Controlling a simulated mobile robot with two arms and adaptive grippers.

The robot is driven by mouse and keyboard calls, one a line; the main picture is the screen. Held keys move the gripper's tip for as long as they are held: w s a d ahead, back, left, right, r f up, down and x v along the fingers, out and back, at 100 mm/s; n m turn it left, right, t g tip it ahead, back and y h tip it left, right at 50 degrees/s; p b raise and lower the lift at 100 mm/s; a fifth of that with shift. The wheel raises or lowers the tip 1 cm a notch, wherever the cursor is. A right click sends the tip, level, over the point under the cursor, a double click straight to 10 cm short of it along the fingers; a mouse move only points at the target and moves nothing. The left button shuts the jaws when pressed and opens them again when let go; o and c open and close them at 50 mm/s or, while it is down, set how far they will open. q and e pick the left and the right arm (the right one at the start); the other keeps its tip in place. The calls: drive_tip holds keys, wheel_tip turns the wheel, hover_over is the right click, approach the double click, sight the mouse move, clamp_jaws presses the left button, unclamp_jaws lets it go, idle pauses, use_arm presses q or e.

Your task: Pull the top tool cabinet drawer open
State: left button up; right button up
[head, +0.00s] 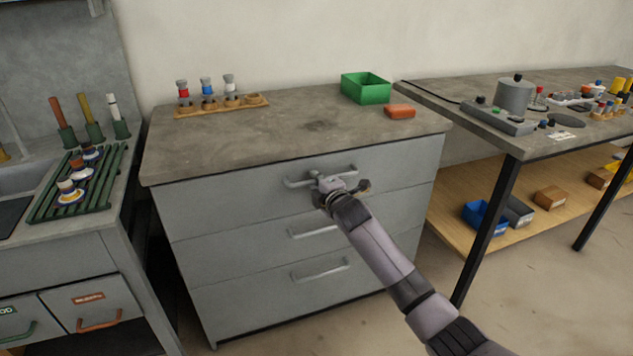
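The grey tool cabinet (230,258) stands in the middle of the head view, with drawers stacked one above another. The top drawer (230,203) looks flush with the cabinet front, so it appears closed. Its horizontal bar handle (294,183) is partly hidden by my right gripper (338,184). That gripper is right at the handle's middle and right part and overlaps it in the picture. I cannot tell whether its fingers are closed around the bar or only near it. My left gripper is not in view.
On the cabinet top are a wooden rack (222,106) with small bottles, a green bin (366,88) and an orange block (399,111). A workbench (440,95) stands to the right, a counter with a green rack (50,205) to the left. Floor shows right of the cabinet.

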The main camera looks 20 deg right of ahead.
clamp_jaws()
drive_tip(key=shift+s+f, duration=0.1)
idle(0.5)
